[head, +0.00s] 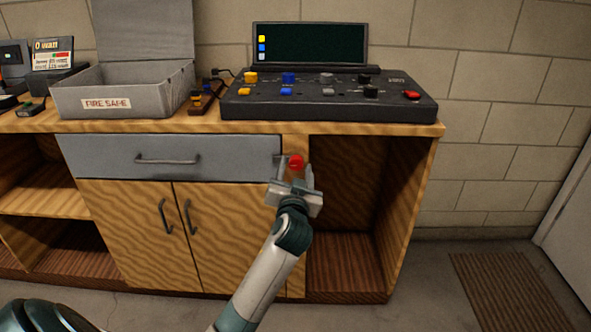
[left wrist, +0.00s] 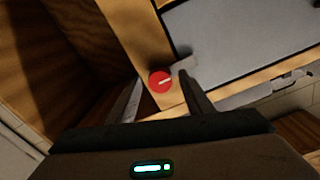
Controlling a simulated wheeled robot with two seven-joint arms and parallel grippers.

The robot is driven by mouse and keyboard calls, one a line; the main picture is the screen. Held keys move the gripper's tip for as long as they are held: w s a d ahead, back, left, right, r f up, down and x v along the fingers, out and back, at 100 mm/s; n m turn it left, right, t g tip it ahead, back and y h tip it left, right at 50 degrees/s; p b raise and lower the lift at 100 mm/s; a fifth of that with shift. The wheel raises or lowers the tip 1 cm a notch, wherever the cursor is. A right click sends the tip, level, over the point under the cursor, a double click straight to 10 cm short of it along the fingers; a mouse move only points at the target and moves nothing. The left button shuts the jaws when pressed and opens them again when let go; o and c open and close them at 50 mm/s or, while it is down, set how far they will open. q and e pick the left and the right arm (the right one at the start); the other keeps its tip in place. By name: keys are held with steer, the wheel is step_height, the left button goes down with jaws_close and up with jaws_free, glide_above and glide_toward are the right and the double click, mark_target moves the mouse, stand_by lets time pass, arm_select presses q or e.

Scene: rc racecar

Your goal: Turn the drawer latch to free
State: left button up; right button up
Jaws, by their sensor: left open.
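The drawer latch is a red round knob (head: 296,161) on the wooden post just right of the grey drawer (head: 220,158). In the left wrist view the red knob (left wrist: 160,82) has a pale mark on its face, and a grey latch tab (left wrist: 185,64) reaches from beside it over the drawer's edge. The drawer looks closed. My left gripper (head: 293,176) is open in front of the knob, with one finger on each side of it. In the left wrist view its fingertips (left wrist: 160,90) flank the knob; I cannot tell whether they touch it. My right gripper is not seen.
The drawer has a bar handle (head: 167,160). Cabinet doors (head: 175,230) are below it, and an open cubby (head: 345,215) is right of the post. On the countertop (head: 330,128) stand a control console (head: 325,105) and an open fire-safe box (head: 120,100).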

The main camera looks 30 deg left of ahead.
arm_select(q)
steer(key=shift+w+a, duration=0.2)
steer(key=shift+w, duration=0.1)
steer(key=c, duration=1)
steer(key=shift+c, duration=0.2)
